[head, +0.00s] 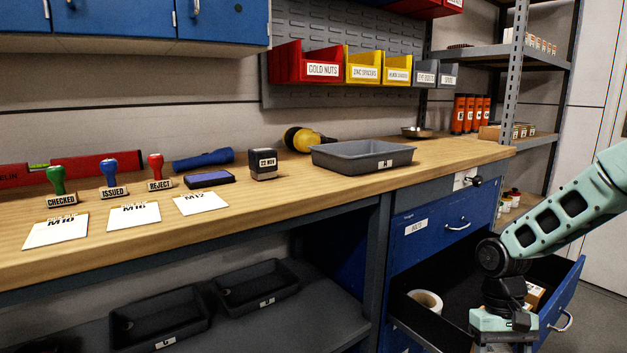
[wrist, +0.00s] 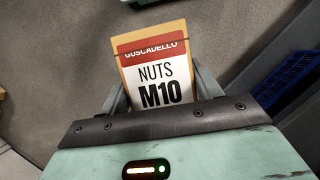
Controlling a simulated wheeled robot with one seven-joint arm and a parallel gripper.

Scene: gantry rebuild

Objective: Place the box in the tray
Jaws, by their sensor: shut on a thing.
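The box (wrist: 155,62) is orange-edged, with a red and white label reading "NUTS M10". In the wrist view it sits between both fingers of my gripper (wrist: 160,92), which is shut on it. A grey, shallow tray (head: 345,163) with a small label stands on the workbench, above and left of my gripper. It looks empty, though its floor shows only partly.
The open drawer (head: 565,310) holds a white roll (head: 426,300) and a small box (head: 535,294). The workbench (head: 300,205) carries stamps, cards, a black stamp (head: 263,165) and yellow ear defenders (head: 308,140) near the tray. Two dark trays (head: 158,322) (head: 256,288) lie on the lower shelf.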

